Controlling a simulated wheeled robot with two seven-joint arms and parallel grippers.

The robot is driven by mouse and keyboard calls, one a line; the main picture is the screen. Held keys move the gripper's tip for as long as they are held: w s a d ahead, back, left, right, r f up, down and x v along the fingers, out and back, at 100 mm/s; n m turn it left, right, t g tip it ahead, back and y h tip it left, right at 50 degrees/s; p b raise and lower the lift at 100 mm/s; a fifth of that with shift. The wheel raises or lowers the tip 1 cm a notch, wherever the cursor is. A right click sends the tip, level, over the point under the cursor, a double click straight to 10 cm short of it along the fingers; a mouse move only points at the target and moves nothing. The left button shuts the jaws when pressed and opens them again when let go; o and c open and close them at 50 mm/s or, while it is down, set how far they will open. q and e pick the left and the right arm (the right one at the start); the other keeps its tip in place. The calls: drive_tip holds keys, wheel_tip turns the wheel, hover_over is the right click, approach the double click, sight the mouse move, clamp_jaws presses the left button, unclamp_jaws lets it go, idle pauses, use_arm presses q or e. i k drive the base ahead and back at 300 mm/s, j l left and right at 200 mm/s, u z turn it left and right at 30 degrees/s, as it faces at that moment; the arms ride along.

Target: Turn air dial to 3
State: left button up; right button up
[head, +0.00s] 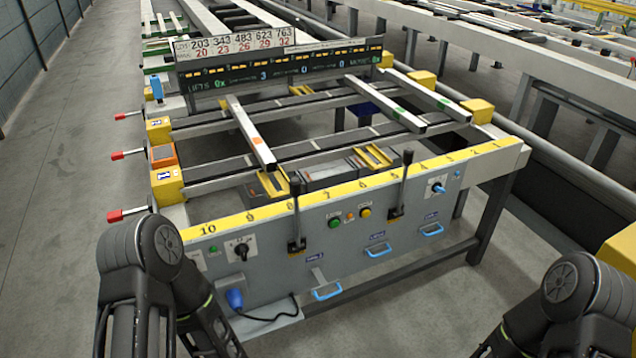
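A runout table with a grey front panel (330,262) stands ahead of me. A black rotary dial (241,249) on a white plate sits at the panel's left end. A blue knob (438,187) on a white plate sits towards its right end. The lettering is too small to tell which is the air dial or which number either points to. My two arms show at the lower left and lower right, both apart from the panel. Neither gripper shows in the head view.
Two black levers (296,225) (400,185) rise in front of the panel. A green button (335,222) and a yellow button (365,212) sit between them. Blue handles (327,291) stick out below. A blue plug (235,299) with a black cable is at the lower left.

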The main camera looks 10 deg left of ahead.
sight(436, 187)
drive_tip(key=z, duration=1.35)
drive_tip(key=i+j, duration=0.1)
drive_tip(key=i, duration=1.25)
